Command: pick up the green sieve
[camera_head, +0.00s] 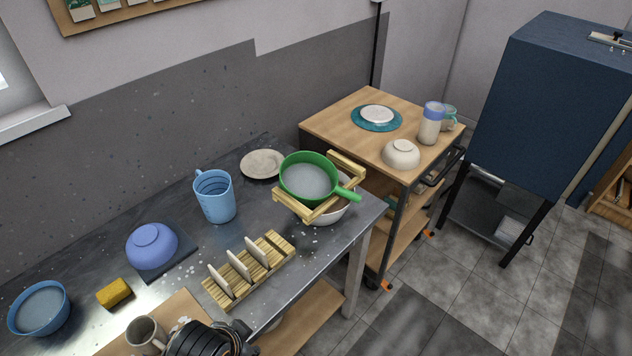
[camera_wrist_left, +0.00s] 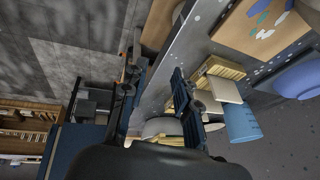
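The green sieve (camera_head: 309,180) rests on a light wooden frame (camera_head: 325,211) over a white bowl (camera_head: 331,208), near the right end of the dark worktop. Its handle points right. In the left wrist view my left gripper (camera_wrist_left: 154,85) has its two dark fingers spread apart, with nothing held between them. That view shows the wooden frame (camera_wrist_left: 167,139) partly behind the gripper, but I cannot make out the green sieve there. A black part at the bottom edge of the head view seems to be mine. My right gripper does not show.
A wooden rack (camera_head: 248,270) with upright pieces stands in front of the sieve. A blue jug (camera_head: 215,197) stands to its left, and a plate (camera_head: 263,164) lies behind. Further left are a purple bowl (camera_head: 152,246) and yellow sponge (camera_head: 114,292). A wooden-topped cart (camera_head: 339,123) adjoins the worktop.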

